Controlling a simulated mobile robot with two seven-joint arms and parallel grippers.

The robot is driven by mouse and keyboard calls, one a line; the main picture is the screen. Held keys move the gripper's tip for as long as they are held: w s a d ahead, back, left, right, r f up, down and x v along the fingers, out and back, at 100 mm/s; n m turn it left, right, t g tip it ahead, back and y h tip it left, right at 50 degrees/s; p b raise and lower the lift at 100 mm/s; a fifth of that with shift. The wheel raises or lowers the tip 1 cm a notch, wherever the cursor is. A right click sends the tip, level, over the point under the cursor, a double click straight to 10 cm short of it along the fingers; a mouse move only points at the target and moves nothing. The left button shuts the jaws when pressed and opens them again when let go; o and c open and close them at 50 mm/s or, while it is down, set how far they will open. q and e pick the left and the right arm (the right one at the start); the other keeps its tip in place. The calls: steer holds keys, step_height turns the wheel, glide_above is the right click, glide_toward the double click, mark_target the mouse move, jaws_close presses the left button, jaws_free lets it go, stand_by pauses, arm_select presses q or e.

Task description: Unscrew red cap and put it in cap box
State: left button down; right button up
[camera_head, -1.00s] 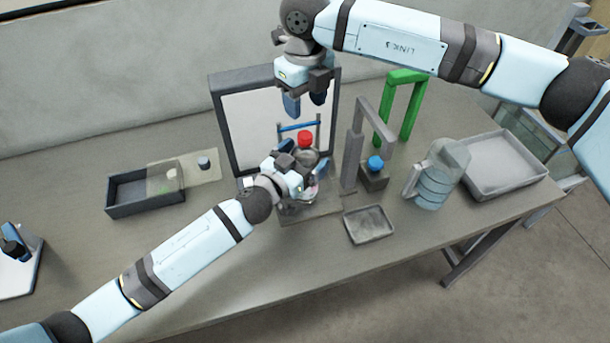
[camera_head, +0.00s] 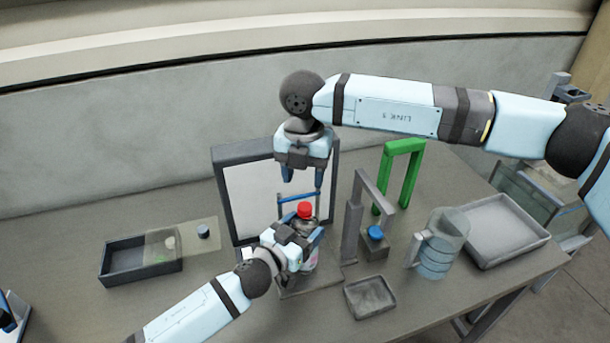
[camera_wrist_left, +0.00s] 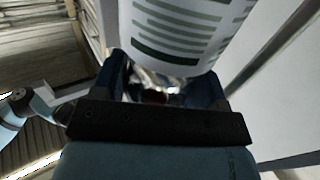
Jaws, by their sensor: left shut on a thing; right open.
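The red cap (camera_head: 305,210) sits on top of a bottle that stands upright in front of a framed white panel. My left gripper (camera_head: 306,243) is shut on the bottle (camera_head: 311,262) just below the cap, and its fingers and wrist hide much of the bottle. In the left wrist view, a white label with green stripes (camera_wrist_left: 190,30) fills the top, by the blue fingers. My right gripper (camera_head: 303,184) is open and points down above the cap, apart from it. Which container is the cap box is not clear; a small grey tray (camera_head: 370,312) lies right of the bottle.
A grey stand (camera_head: 354,225) and a blue-capped item (camera_head: 376,233) are close on the right, with a green arch (camera_head: 412,152), a clear jug (camera_head: 438,250) and a large grey tray (camera_head: 545,240) beyond. A dark box (camera_head: 140,277) is at left.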

mark_target(305, 206)
steer(key=m, duration=0.6)
steer(key=shift+d+m, duration=0.1)
steer(key=shift+m, duration=0.3)
steer(key=shift+w+f, duration=0.1)
steer(key=shift+f, duration=3.95)
